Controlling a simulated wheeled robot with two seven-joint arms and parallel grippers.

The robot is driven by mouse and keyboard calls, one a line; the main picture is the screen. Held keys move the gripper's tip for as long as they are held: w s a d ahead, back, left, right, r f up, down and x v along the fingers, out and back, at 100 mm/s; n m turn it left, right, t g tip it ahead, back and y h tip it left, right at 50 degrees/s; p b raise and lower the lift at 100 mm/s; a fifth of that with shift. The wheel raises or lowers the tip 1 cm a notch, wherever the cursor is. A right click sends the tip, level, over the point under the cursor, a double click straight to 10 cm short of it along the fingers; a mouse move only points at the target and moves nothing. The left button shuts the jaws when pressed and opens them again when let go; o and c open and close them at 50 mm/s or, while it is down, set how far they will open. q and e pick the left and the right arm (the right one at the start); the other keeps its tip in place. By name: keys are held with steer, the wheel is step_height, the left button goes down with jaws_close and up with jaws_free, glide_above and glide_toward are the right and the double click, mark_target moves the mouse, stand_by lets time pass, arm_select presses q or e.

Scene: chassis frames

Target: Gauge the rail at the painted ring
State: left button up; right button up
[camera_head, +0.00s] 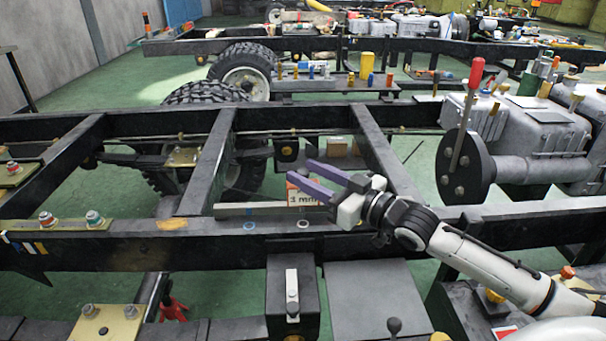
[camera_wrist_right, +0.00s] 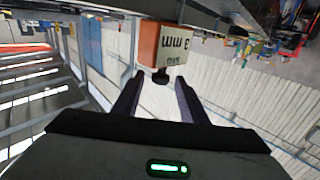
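My right gripper (camera_head: 312,183), with purple fingers, is open above the near black chassis rail (camera_head: 380,238). An orange and white block marked in mm (camera_head: 303,192) stands at the rail behind the fingers, partly hidden by them. In the right wrist view the block (camera_wrist_right: 166,46) reads "3 mm" upside down. Its dark knob (camera_wrist_right: 161,77) lies between the open fingertips (camera_wrist_right: 160,88), with a gap on each side. My left gripper is not in view.
A pale metal bar (camera_head: 262,208) lies along the rail behind the rings. Cross members (camera_head: 209,165) and a tyre (camera_head: 245,165) are behind. A grey engine with a red-handled lever (camera_head: 474,75) stands at right. A black box (camera_head: 292,298) hangs below the rail.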

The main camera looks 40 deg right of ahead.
steer(key=shift+x, duration=0.9)
